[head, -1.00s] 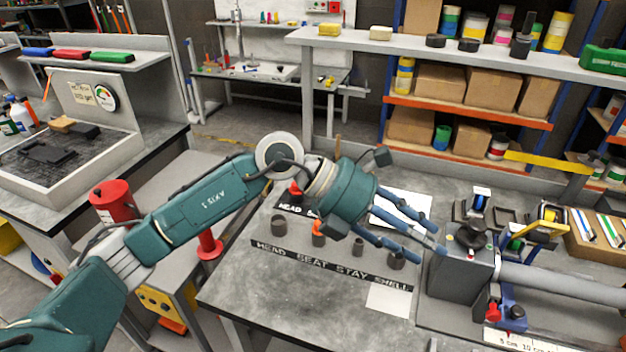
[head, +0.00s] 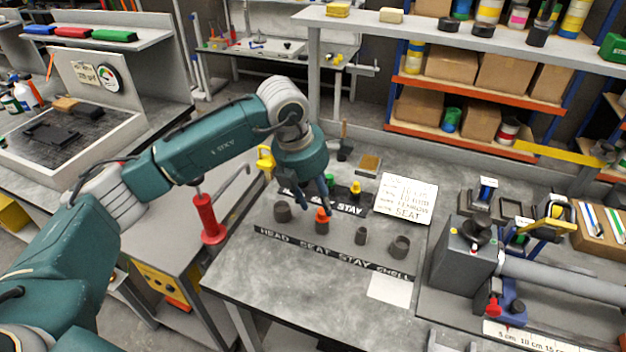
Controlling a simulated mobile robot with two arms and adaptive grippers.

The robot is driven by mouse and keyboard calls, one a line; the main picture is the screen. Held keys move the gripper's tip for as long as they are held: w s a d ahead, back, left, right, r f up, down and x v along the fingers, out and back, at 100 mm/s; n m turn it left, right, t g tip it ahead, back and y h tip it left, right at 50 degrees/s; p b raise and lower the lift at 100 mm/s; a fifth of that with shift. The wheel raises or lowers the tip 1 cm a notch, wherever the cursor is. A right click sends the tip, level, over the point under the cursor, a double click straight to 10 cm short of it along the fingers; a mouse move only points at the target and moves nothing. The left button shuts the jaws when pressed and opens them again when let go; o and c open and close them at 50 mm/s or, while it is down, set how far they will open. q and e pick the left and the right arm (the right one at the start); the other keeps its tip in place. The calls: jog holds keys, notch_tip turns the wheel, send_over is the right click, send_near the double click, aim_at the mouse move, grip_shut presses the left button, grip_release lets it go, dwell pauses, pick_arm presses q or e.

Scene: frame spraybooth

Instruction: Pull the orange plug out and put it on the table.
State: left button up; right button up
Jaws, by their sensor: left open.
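The orange plug (head: 322,213) sits in the top of a short dark grey tube standing on the grey table (head: 270,295). Only its orange upper part shows above the tube. My left gripper (head: 327,205) points down right at the plug, its blue-grey fingers open and around or just above it. I cannot tell whether they touch it. My right gripper does not show.
Other dark tubes (head: 361,236) stand beside it along a black label strip (head: 330,249). A green plug (head: 329,180) and a yellow plug (head: 355,188) are behind. A white sign (head: 405,198) and a grey clamp machine (head: 463,255) lie to the right. The table's front left is bare.

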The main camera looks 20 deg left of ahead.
aim_at(321, 211)
pick_arm(q)
jog(key=shift+p+x, duration=0.4)
jog(key=shift+x, duration=1.6)
jog(key=shift+c, duration=0.5)
grip_shut()
jog(key=c, duration=0.8)
grip_release()
grip_shut()
jog(key=shift+d+r, duration=0.1)
jog(key=shift+r, duration=0.45)
jog(key=shift+r, duration=0.1)
jog(key=shift+r+p, duration=1.2)
jog(key=shift+r, duration=0.85)
